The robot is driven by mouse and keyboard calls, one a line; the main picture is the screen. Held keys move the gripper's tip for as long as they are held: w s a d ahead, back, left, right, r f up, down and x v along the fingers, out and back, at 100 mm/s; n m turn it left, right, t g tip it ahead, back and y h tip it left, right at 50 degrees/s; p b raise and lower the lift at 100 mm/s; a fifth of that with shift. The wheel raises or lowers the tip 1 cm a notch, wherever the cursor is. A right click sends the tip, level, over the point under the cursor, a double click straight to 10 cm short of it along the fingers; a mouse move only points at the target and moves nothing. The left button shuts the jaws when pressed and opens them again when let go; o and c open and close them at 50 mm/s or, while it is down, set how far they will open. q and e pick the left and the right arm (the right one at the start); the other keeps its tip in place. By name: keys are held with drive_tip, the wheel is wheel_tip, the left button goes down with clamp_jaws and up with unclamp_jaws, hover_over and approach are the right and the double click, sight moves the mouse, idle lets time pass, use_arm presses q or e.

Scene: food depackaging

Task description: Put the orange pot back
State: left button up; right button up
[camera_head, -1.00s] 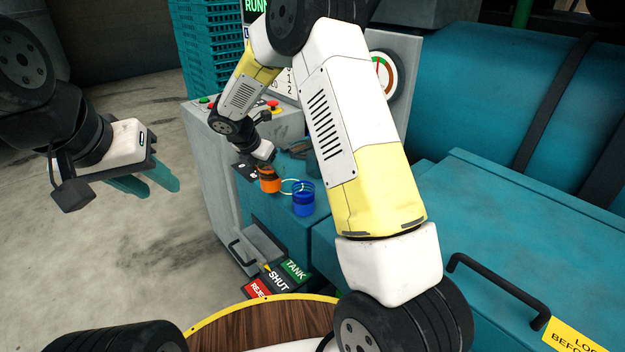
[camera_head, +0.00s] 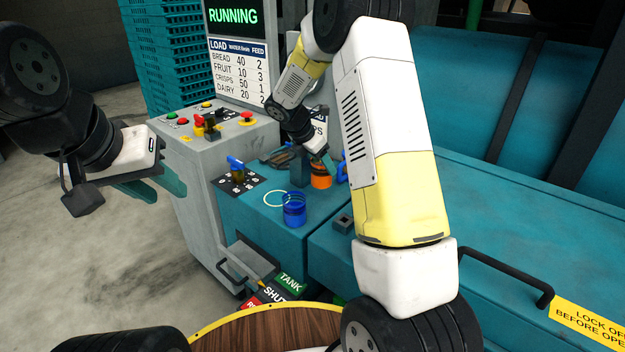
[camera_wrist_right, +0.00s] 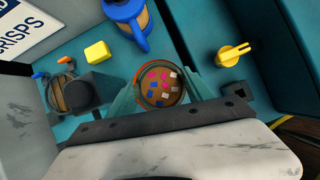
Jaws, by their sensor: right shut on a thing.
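The orange pot (camera_head: 321,181) is in my right gripper (camera_head: 322,163), above the teal ledge, behind and right of the blue pot (camera_head: 293,212). In the right wrist view the orange pot (camera_wrist_right: 161,101) sits between the teal fingers, its open top showing several small pink, white and blue pieces. Whether its base touches the ledge cannot be told. A pale ring mark (camera_head: 268,203) shows on the ledge, left of the blue pot. My left gripper (camera_head: 155,190) is open and empty at the left, over the floor.
A blue-handled jug (camera_wrist_right: 128,12) and a yellow block (camera_wrist_right: 97,52) are near the orange pot. A blue-handled knob (camera_head: 237,170) stands left of the ring. A control panel (camera_head: 205,140) with buttons is behind it. A yellow knob (camera_wrist_right: 232,55) is on the neighbouring teal surface.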

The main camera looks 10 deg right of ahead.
sight(321, 182)
drive_tip(key=shift+f, duration=3.4)
drive_tip(key=shift+f, duration=0.2)
drive_tip(key=o, duration=1.5)
drive_tip(key=shift+r, duration=0.1)
